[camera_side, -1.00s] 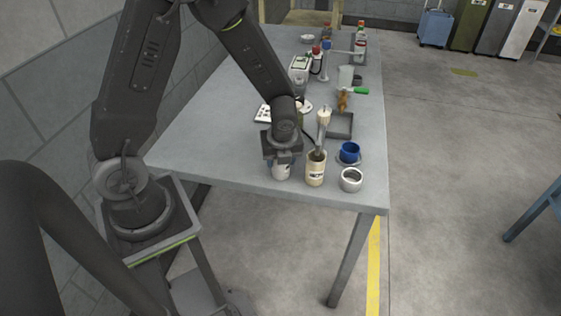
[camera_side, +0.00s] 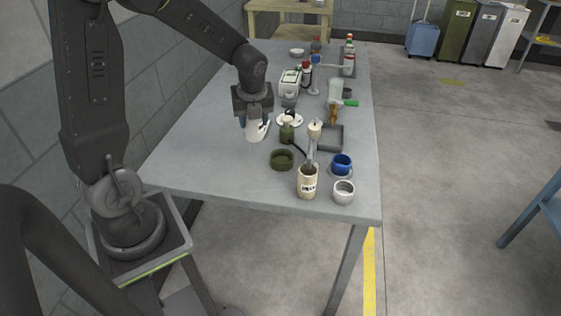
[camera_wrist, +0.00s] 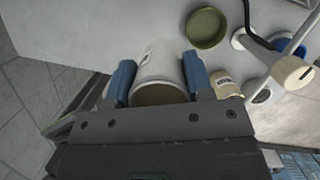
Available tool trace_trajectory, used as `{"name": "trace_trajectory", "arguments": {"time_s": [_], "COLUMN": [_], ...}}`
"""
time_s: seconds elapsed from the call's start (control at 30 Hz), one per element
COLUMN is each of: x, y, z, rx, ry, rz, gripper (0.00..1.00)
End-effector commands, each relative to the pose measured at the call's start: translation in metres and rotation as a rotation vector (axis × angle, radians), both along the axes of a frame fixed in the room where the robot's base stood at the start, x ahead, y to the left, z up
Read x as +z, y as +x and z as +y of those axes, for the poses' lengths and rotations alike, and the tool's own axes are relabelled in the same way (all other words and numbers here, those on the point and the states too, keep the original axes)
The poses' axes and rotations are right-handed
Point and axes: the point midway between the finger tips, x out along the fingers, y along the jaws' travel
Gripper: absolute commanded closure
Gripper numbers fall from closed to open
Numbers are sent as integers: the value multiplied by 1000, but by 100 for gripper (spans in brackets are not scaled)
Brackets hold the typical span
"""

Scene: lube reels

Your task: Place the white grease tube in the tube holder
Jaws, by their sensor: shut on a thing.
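My gripper (camera_side: 254,124) is shut on the white grease tube (camera_side: 256,132), with a blue finger on each side. In the wrist view the white tube (camera_wrist: 161,65) sits between the two fingers (camera_wrist: 157,80), its near end facing me. I cannot tell whether its bottom touches the table. A shallow round olive-green cup (camera_side: 282,160) stands to the right and nearer the side camera; it also shows in the wrist view (camera_wrist: 207,27). A short white open cup (camera_side: 344,191) stands at the front right. I cannot tell for certain which is the tube holder.
A cream labelled container (camera_side: 307,183) holds a tall tool (camera_side: 312,145) beside the olive cup. A blue cup (camera_side: 342,163), grey tray (camera_side: 330,138) and olive bottle (camera_side: 286,134) stand close by. Bottles and a white box (camera_side: 290,82) are farther back. The table's front left is clear.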

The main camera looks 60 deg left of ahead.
Motion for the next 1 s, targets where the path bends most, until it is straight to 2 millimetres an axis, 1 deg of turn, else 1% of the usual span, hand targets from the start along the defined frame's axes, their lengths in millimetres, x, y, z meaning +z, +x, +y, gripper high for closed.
{"name": "trace_trajectory", "arguments": {"time_s": [0.03, 0.13, 0.2, 0.3, 0.37, 0.7, 0.8, 0.9, 1.0], "x": [2, 5, 6, 4, -1, -45, -55, -61, -64], "y": [-2, -6, -8, -6, -1, 48, 59, 67, 70], "z": [17, 41, 51, 55, 50, -4, -16, -23, -26], "rx": [10, 7, 4, -3, -7, -10, -7, -5, -3], "ry": [2, 3, 6, 7, 5, 7, 7, 7, 7], "rz": [-1, -2, -2, -2, 0, 0, 1, -1, -2], "gripper": [79, 79, 79, 79, 79, 79, 79, 79, 79]}}
